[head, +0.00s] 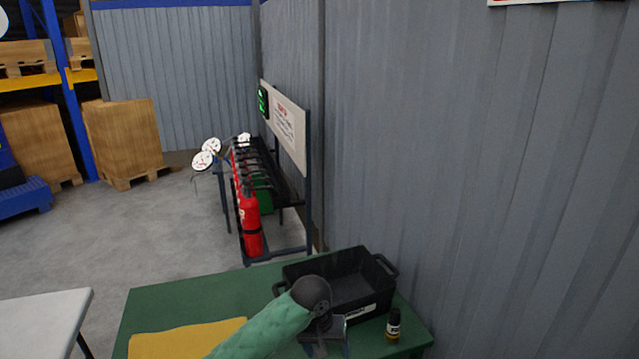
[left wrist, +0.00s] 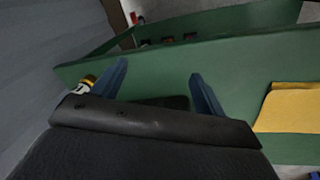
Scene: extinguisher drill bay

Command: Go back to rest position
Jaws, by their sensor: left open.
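My left arm comes in over the green table (head: 190,296), and its gripper (head: 327,346) points down at the near side of the black bin, left of a small dark bottle. In the left wrist view, the two blue fingers of the gripper (left wrist: 160,78) stand wide apart. Nothing is held between them, and green tabletop (left wrist: 160,65) shows past them. My right gripper is in neither view.
A black bin (head: 365,283) with handles stands on the table against the corrugated wall (head: 470,150). A dark bottle (head: 393,324) and a yellow cloth (head: 180,342) are nearby. Red extinguishers (head: 249,222) stand on a rack behind. A white table (head: 40,318) is at left.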

